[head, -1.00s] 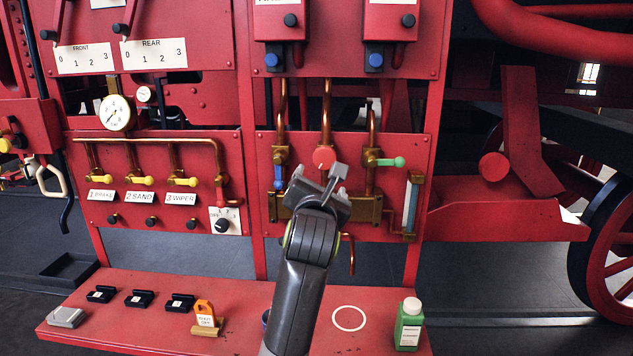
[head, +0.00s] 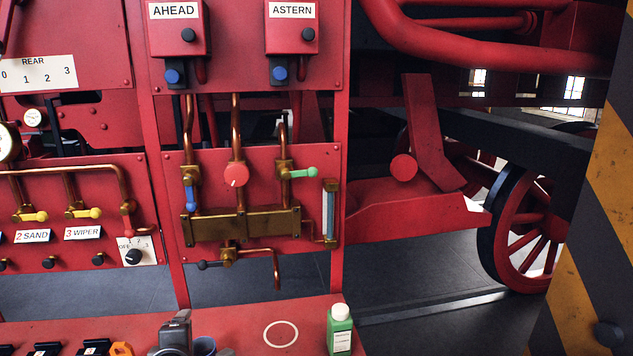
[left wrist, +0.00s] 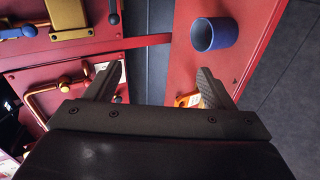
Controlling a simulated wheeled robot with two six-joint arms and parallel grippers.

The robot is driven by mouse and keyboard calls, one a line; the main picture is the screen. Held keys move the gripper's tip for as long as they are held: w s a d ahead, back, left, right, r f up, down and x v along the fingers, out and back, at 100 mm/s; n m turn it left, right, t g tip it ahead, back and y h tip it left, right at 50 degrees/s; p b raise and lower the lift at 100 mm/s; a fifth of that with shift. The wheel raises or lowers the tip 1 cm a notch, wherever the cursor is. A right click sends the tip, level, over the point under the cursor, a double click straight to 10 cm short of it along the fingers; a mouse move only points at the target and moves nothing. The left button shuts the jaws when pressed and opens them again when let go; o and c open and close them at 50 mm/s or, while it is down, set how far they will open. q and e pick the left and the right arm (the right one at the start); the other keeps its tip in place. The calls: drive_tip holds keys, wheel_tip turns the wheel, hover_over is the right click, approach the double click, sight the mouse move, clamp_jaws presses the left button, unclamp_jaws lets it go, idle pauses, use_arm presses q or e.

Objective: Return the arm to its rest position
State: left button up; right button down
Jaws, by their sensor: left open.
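My left arm's dark grey end (head: 175,335) shows at the bottom edge of the head view, low over the red shelf (head: 235,318) and mostly cut off. In the left wrist view my left gripper (left wrist: 160,85) has its two fingers wide apart with nothing between them. A blue cup (left wrist: 213,34) stands on the shelf beyond the right finger; part of it shows in the head view (head: 205,346). The valve panel is clear of my arm. Its red round knob (head: 236,175), hanging blue lever (head: 190,196) and sideways green lever (head: 302,173) show. My right gripper is not in view.
A green bottle (head: 340,330) stands by a white ring mark (head: 281,334) on the shelf. Black blocks and an orange tag (head: 120,349) lie at the lower left. A striped post (head: 590,220) fills the right side. Open floor lies beneath the panel.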

use_arm(q)
drive_tip(key=s+a+f+m+g, duration=0.25)
drive_tip(key=s+f+m, duration=0.3)
drive_tip(key=s, duration=0.55)
drive_tip(key=s+a+f+m+g+h, duration=0.1)
drive_tip(key=s+f+m+g, duration=0.2)
drive_tip(key=s+f+m, duration=0.55)
drive_tip(key=s+a+f+m+g, duration=0.1)
drive_tip(key=s+f+m+g, duration=0.3)
drive_tip(key=s, duration=0.9)
wheel_tip(320, 180, down, 26)
drive_tip(key=s+a+r+m, duration=0.1)
drive_tip(key=a+m, duration=0.1)
drive_tip(key=s+d+f+g+h+b, duration=0.1)
drive_tip(key=s+f, duration=1.3)
drive_tip(key=f, duration=0.1)
drive_tip(key=shift+s+d, duration=0.2)
drive_tip(key=shift+s, duration=0.15)
drive_tip(key=shift+f+g, duration=0.1)
drive_tip(key=shift+g, duration=0.15)
